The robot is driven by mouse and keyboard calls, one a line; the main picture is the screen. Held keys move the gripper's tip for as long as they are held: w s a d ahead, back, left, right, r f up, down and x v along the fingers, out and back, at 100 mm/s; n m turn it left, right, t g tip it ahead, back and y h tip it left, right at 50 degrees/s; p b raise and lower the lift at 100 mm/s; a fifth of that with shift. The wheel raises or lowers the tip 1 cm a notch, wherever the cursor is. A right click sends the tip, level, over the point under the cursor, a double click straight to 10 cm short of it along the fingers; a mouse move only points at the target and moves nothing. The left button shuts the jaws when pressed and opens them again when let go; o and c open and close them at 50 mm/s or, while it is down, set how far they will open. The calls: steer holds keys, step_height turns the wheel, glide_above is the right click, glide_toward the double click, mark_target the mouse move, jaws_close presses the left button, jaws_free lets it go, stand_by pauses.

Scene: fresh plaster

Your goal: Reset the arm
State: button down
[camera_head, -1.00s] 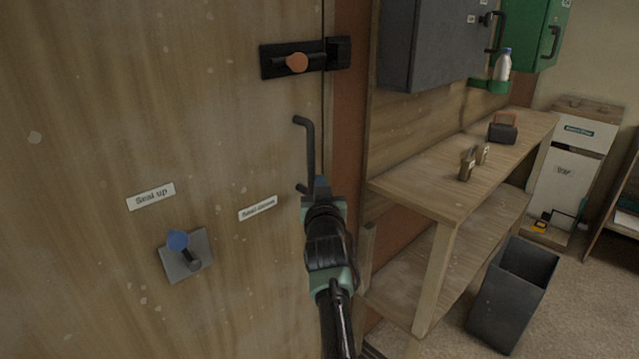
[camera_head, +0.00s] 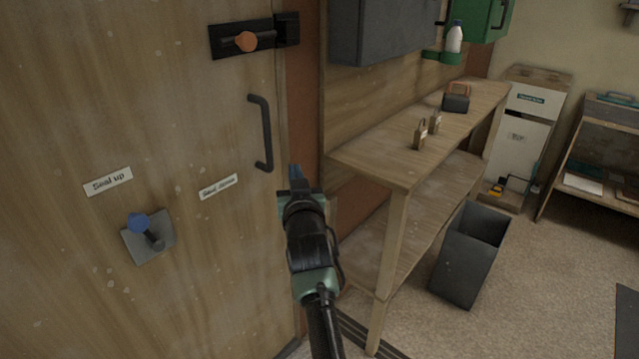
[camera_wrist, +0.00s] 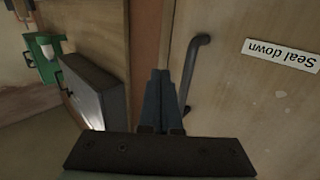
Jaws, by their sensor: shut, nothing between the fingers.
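My gripper (camera_head: 296,172) is at the centre of the head view, in front of the wooden door's right edge. It is just right of and below the door's dark bar handle (camera_head: 264,133) and appears apart from it. In the wrist view the blue fingers (camera_wrist: 158,100) are together with nothing between them, and the handle (camera_wrist: 190,72) stands to their right. My arm reaches up from the bottom of the head view.
The door (camera_head: 70,90) carries an orange-knobbed bolt (camera_head: 246,41) and a blue-knobbed lever (camera_head: 140,224). A workbench (camera_head: 385,160) with padlocks (camera_head: 420,134) stands right of my gripper. A dark bin (camera_head: 468,255) stands on the floor, with open carpet to its right.

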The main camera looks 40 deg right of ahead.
steer(key=s, duration=0.7)
steer(key=w+a+r+n+t+y, duration=0.1)
steer(key=a+r+n+t+y, duration=0.45)
steer(key=a+r, duration=1.7)
steer(key=s+a+r+n+t+y, duration=0.1)
steer(key=s+a+r+t+y, duration=0.5)
steer(key=s+a+r, duration=0.95)
step_height(320, 180, up, 18)
steer(key=t+h+p, duration=0.1)
steer(key=p, duration=1.7)
steer(key=shift+s+a+r, duration=0.25)
steer(key=shift+a, duration=0.15)
